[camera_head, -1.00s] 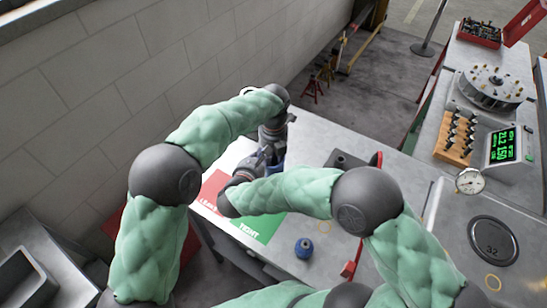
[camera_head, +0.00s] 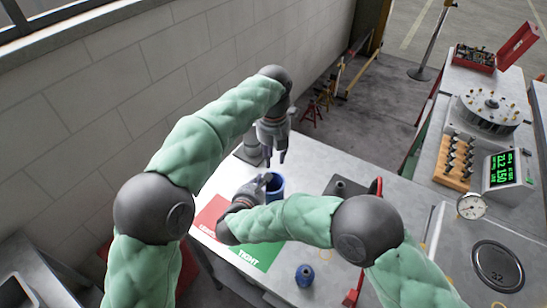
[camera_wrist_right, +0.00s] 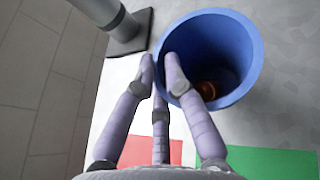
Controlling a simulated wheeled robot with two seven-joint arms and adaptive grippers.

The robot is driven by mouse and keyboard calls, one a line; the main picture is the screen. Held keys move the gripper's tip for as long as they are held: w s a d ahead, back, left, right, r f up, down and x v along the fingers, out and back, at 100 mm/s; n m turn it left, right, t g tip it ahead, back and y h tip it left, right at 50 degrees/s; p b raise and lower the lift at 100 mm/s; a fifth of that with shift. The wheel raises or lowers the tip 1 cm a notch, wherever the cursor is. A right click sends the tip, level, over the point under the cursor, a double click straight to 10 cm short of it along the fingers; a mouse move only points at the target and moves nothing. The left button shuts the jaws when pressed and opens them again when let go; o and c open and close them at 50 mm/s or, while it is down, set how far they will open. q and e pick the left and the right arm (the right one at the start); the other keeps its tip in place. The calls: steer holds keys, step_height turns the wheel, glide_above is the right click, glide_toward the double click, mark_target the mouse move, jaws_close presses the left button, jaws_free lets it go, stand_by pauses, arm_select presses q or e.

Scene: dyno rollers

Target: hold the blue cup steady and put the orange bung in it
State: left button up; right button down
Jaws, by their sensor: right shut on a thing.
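The blue cup (camera_head: 278,187) stands upright on the grey bench in the head view. In the right wrist view the cup (camera_wrist_right: 247,75) shows its open mouth, and the orange bung (camera_wrist_right: 207,91) is inside, low and in shadow. My right gripper (camera_wrist_right: 161,65) is shut on the cup's wall, with one finger over the rim and the others outside; it also shows in the head view (camera_head: 264,181). My left gripper (camera_head: 276,160) hangs just above the cup, fingers down, open and empty. The bung is hidden in the head view.
A red and green mat (camera_head: 258,250) lies at the bench's left. A small blue part with a dark top (camera_head: 305,275) stands near the front. A dark plate with a post (camera_head: 342,187) is right of the cup. A gauge (camera_head: 470,206) and a green display (camera_head: 503,168) stand farther right.

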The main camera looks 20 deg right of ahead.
steer(key=c, duration=1.2)
jaws_free()
steer(key=shift+f, duration=0.1)
steer(key=v, duration=1.2)
steer(key=shift+s+f, duration=0.1)
